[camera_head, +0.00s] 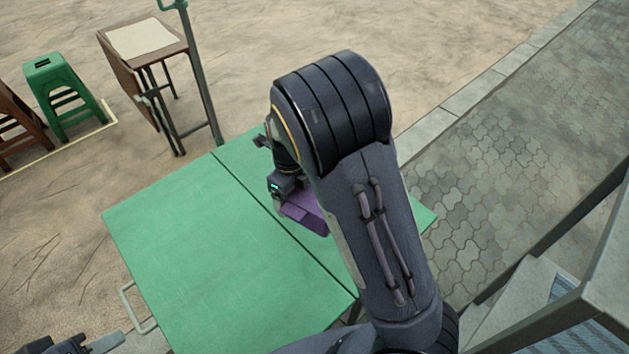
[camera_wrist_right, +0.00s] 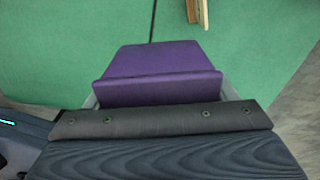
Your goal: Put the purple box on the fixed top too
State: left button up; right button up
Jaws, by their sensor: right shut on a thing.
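The purple box (camera_head: 305,209) is in my right gripper (camera_head: 286,198), over the part of the green table top (camera_head: 265,153) to the right of the seam. In the right wrist view the purple box (camera_wrist_right: 160,75) sits between the grey fingers of my right gripper (camera_wrist_right: 160,93). Whether the box touches the table cannot be told. The green top left of the seam (camera_head: 190,240) is bare where it shows. My right arm hides much of the right part. Part of my left gripper (camera_head: 85,346) shows at the bottom left edge, its fingertips unclear.
A wooden piece (camera_wrist_right: 197,12) lies on the green top in the right wrist view. Beyond the table stand a green stool (camera_head: 62,90), a brown stool (camera_head: 18,125) and a small folding table (camera_head: 140,38). A grey post (camera_head: 202,80) rises near the table's far edge.

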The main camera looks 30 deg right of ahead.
jog(key=shift+w+m, duration=0.1)
jog(key=shift+m, duration=1.1)
jog(key=s+d+f, duration=0.1)
jog(key=d+f, duration=0.2)
jog(key=d, duration=0.1)
jog(key=s+d+f+b, duration=0.1)
jog(key=s+d+f, duration=0.1)
jog(key=d+f, duration=0.1)
jog(key=s+d+f, duration=0.1)
jog(key=d+f, duration=0.3)
jog(key=d, duration=0.2)
jog(key=shift+s+b, duration=0.25)
jog(key=shift+b, duration=0.15)
jog(key=shift+f, duration=1.5)
jog(key=shift+f, duration=0.1)
jog(key=o, duration=1.1)
jog(key=shift+o, duration=0.2)
jog(key=shift+r, duration=0.2)
notch_tip(320, 180, up, 12)
jog(key=p, duration=0.1)
jog(key=shift+p, duration=0.4)
